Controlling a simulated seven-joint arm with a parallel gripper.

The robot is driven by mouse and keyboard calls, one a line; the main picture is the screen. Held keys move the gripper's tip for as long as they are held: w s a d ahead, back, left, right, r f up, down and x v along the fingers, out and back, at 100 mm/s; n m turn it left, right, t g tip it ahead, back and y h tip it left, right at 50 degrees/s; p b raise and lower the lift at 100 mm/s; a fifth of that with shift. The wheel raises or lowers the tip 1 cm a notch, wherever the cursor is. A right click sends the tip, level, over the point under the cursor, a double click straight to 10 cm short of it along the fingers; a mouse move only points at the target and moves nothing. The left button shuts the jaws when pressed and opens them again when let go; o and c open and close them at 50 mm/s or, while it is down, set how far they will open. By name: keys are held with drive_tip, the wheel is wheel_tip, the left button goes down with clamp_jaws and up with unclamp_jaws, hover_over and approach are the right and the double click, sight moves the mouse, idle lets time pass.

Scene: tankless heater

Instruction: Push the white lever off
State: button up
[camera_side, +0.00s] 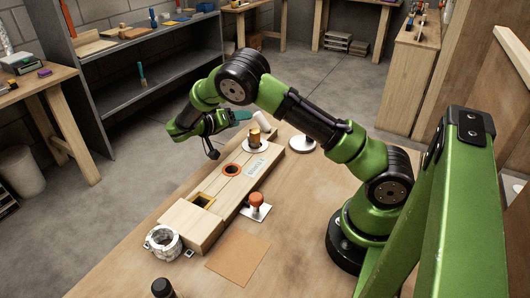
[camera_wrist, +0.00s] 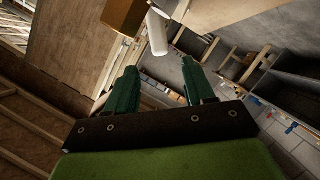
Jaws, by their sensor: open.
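The white lever (camera_side: 263,122) is a pale cylinder that leans up beside a brass-coloured valve body (camera_side: 254,136) at the far end of a wooden block. In the wrist view the white lever (camera_wrist: 157,33) stands just beyond my fingertips, roughly in line with the gap between them, and the brass-coloured body (camera_wrist: 123,14) is to its left. My gripper (camera_side: 241,116) has green fingers and is left of the lever in the side view, at about its height. In the wrist view my gripper (camera_wrist: 159,68) is open with nothing between its fingers. I cannot tell whether a finger touches the lever.

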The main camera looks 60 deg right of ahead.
sight(255, 116)
drive_tip(key=x, duration=0.7)
clamp_jaws()
